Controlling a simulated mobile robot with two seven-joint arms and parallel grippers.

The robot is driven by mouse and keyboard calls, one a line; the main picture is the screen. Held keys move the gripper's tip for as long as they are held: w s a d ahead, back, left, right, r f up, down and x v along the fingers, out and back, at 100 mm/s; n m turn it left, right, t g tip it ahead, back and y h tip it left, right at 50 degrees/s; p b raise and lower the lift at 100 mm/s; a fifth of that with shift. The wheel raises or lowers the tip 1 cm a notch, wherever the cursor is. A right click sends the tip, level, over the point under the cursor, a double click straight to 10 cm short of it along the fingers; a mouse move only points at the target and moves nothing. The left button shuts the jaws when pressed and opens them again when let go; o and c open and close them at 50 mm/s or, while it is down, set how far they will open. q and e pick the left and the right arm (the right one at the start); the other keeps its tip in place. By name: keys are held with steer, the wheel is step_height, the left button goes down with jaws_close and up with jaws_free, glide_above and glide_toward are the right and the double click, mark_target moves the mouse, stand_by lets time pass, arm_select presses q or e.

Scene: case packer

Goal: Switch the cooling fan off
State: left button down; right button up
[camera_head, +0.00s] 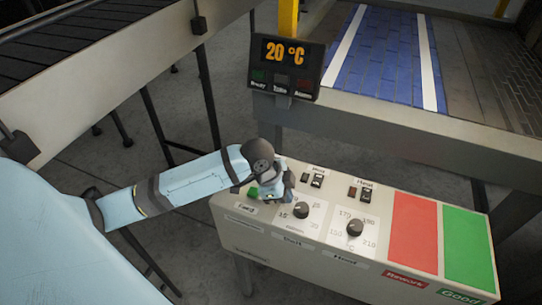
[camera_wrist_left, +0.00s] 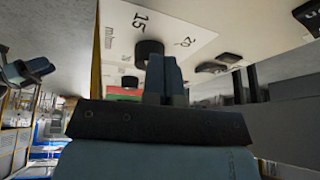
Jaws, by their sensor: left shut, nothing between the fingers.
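The white control box (camera_head: 300,240) carries the switches and dials. My left gripper (camera_head: 278,188) is over the box's left end, its fingers partly hidden by the wrist. In the left wrist view the fingers (camera_wrist_left: 163,80) are shut together and empty, in front of a black dial knob (camera_wrist_left: 148,52) marked 15 and 20. That knob (camera_head: 301,210) is right of the gripper in the head view. A green button (camera_head: 252,192) lies just left of the gripper. Small dark rocker switches (camera_head: 317,181) stand behind the knob. I cannot tell which control is labelled for the fan. My right gripper is out of view.
A second knob (camera_head: 355,228), more switches (camera_head: 365,195), a red pad (camera_head: 413,232) and a green pad (camera_head: 466,245) are to the right. A 20 °C display (camera_head: 286,67) rises behind the box. A conveyor with blue slats (camera_head: 385,60) lies beyond.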

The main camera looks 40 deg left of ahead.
arm_select(q)
steer(key=w+a+r+m, duration=0.1)
steer(key=w+a+r, duration=0.3)
steer(key=a+r, duration=0.2)
steer(key=w+a+r+m+g, duration=0.1)
steer(key=w+a+r, duration=0.4)
steer(key=a, duration=0.3)
steer(key=shift+w+a+r+y, duration=0.3)
steer(key=shift+a+r, duration=0.05)
steer(key=shift+r, duration=0.05)
steer(key=shift+f, duration=0.1)
steer(key=x, duration=0.4)
steer(key=p+x, duration=0.1)
steer(key=x, duration=0.7)
steer(key=shift+s+a+f, duration=0.1)
steer(key=shift+a+f, duration=0.2)
steer(key=shift+f, duration=0.7)
